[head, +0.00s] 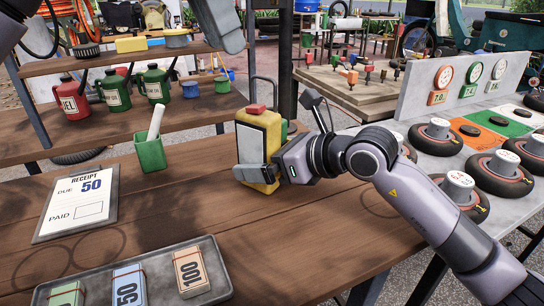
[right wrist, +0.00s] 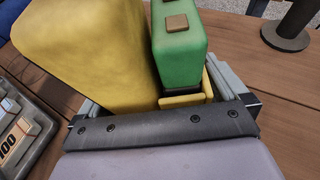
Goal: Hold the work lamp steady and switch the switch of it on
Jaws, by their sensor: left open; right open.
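The work lamp (head: 243,138) stands upright on the wooden bench, a yellow body with a pale front panel, a thin handle and a red piece (head: 255,109) on top. In the right wrist view its yellow body (right wrist: 85,50) sits beside a green block (right wrist: 180,45) with a brownish button (right wrist: 177,22). I cannot tell which piece is the switch. My right gripper (head: 262,173) is open, its jaws around the lamp's lower part; contact is unclear. My left gripper (head: 222,25) is open, high at the top edge, partly cut off and away from the lamp.
A green cup (head: 150,153) with a white stick, a receipt card (head: 78,207) and a grey tray (head: 190,249) of banded notes are left of the lamp. Shelves with red and green cans (head: 155,83) stand behind. A grey table with several wheels (head: 436,137) is at right.

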